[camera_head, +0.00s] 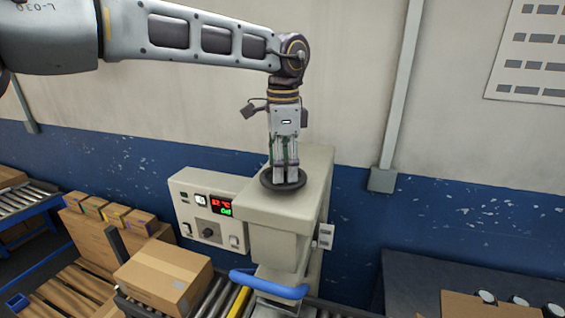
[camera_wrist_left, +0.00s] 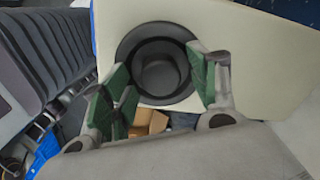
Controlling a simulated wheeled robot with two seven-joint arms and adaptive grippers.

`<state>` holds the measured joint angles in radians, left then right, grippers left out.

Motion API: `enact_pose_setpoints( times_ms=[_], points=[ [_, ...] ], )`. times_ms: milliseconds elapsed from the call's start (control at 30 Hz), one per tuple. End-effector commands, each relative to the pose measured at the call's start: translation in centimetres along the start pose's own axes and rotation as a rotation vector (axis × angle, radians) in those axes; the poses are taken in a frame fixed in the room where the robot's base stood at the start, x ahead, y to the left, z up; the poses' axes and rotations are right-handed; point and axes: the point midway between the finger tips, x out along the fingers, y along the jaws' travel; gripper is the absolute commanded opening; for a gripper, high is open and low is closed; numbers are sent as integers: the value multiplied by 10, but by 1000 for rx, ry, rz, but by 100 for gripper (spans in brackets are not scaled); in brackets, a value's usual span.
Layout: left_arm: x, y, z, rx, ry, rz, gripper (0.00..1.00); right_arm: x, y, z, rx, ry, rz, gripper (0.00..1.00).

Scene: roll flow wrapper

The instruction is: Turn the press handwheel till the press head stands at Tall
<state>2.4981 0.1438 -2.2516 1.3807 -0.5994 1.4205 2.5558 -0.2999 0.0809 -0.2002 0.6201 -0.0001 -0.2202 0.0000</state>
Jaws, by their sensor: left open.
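The press (camera_head: 285,215) is a cream machine with a dark round handwheel (camera_head: 283,187) lying flat on its top. My left gripper (camera_head: 285,172) points straight down over the handwheel, its fingertips at or just above it. In the left wrist view the handwheel (camera_wrist_left: 157,32) is a dark ring around a round hub, and the green-padded fingers of my left gripper (camera_wrist_left: 158,78) stand apart on either side of the hub. I cannot tell whether they touch it. A small pale plate (camera_head: 326,236) is on the press's right side; its markings are unreadable. My right gripper is not in view.
A control box (camera_head: 207,210) with a lit display stands left of the press. A cardboard box (camera_head: 163,274) sits on the roller conveyor (camera_head: 217,300) at front left. A blue curved bar (camera_head: 268,284) is below the press. The wall is close behind.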

Motion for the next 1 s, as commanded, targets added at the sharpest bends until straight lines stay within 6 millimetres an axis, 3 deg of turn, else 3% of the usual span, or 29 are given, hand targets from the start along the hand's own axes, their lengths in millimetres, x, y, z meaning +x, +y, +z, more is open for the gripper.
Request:
enact_pose_setpoints(
  times_ms=[333,667,1000],
  points=[
    [2,0,0,0,1,0,59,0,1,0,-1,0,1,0],
    [2,0,0,0,0,0,16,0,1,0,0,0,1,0],
    [3,0,0,30,1,1,14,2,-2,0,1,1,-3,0]
  ],
)
